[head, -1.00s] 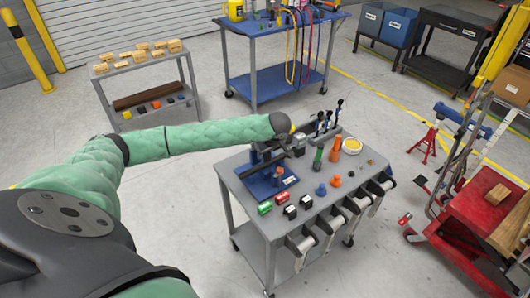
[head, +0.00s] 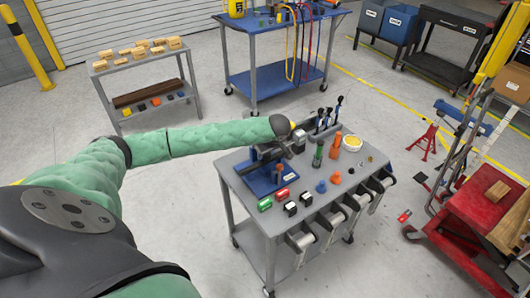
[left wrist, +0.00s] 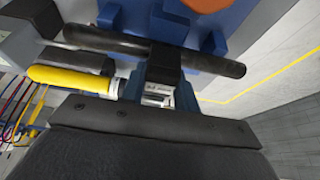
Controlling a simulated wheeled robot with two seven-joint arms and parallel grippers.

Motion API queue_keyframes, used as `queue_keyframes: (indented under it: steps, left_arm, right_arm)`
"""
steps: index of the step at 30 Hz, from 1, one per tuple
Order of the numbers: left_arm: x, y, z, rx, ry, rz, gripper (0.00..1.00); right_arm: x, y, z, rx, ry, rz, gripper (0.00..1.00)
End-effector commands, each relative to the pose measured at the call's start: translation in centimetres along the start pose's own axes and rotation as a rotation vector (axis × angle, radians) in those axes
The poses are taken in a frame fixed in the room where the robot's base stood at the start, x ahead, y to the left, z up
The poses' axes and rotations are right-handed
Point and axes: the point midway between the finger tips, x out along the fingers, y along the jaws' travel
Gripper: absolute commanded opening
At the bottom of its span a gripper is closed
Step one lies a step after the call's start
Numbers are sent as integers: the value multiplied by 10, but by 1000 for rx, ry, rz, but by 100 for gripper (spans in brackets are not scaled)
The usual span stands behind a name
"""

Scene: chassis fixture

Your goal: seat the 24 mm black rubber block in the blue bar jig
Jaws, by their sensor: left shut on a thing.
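The blue bar jig (head: 262,184) sits at the left end of the grey cart top, under my left gripper (head: 276,153). In the left wrist view the jig's blue blocks (left wrist: 196,58) show at the top, with a dark round bar (left wrist: 105,40) lying across in front of them. A small black block (left wrist: 166,64) is at the tips of my left gripper (left wrist: 164,82), which is shut on it. The block overlaps the bar in this view; I cannot tell whether it touches the bar or jig. My right gripper is not in view.
Upright clamps (head: 327,118) stand at the back. Bins hang along the front.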

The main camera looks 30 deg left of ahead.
Motion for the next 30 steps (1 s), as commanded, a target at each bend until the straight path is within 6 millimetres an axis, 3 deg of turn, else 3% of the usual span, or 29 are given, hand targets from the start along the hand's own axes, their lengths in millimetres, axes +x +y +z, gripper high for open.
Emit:
queue_keyframes:
  steps: [30]
  left_arm:
    - [30, -3, 17, 5, -9, -9, 0]
  right_arm:
    - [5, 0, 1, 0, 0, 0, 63]
